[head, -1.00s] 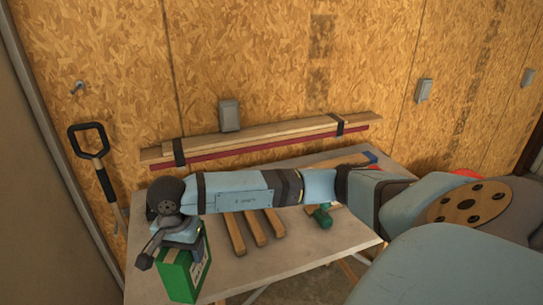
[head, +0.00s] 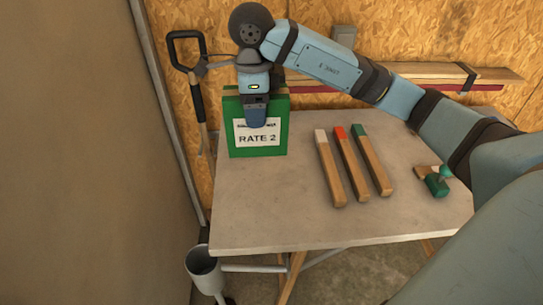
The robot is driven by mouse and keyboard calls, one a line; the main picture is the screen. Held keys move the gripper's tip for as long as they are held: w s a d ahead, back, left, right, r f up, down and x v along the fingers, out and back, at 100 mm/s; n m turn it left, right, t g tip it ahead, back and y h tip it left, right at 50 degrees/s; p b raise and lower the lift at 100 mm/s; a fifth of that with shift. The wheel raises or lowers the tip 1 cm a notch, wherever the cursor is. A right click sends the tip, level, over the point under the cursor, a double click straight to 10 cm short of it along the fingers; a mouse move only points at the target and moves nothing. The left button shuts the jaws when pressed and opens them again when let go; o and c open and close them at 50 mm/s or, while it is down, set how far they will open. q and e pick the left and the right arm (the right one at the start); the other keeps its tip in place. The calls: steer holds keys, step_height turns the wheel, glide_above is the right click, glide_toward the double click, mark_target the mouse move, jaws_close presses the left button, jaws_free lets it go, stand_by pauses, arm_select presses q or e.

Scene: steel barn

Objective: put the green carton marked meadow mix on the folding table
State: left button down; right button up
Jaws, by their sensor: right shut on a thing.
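The green carton (head: 282,135) stands upright at the back left of the folding table (head: 270,208). Its white front label reads "RATE 2"; a smaller line above it is partly hidden by the gripper, so the product name cannot be read. My right gripper (head: 256,112) comes down over the carton from above and is shut on it. The carton's bottom edge looks level with the tabletop; I cannot tell whether it bears its full weight there. My left gripper is not in view.
Three wooden sticks (head: 352,165) with white, red and green ends lie mid-table. A green tool (head: 436,186) lies to their right. A spade (head: 190,75) leans at the back left. A grey metal pail (head: 203,268) is below the table's front left. The front left tabletop is clear.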

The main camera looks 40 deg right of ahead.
mark_target(272, 140)
step_height(272, 140, down, 18)
steer(key=shift+w+r, duration=0.15)
stand_by(0.3)
steer(key=shift+f, duration=0.2)
steer(key=o, duration=1.3)
steer(key=shift+r, duration=0.1)
step_height(272, 140, up, 12)
steer(key=shift+r+b, duration=0.1)
steer(key=shift+b, duration=0.25)
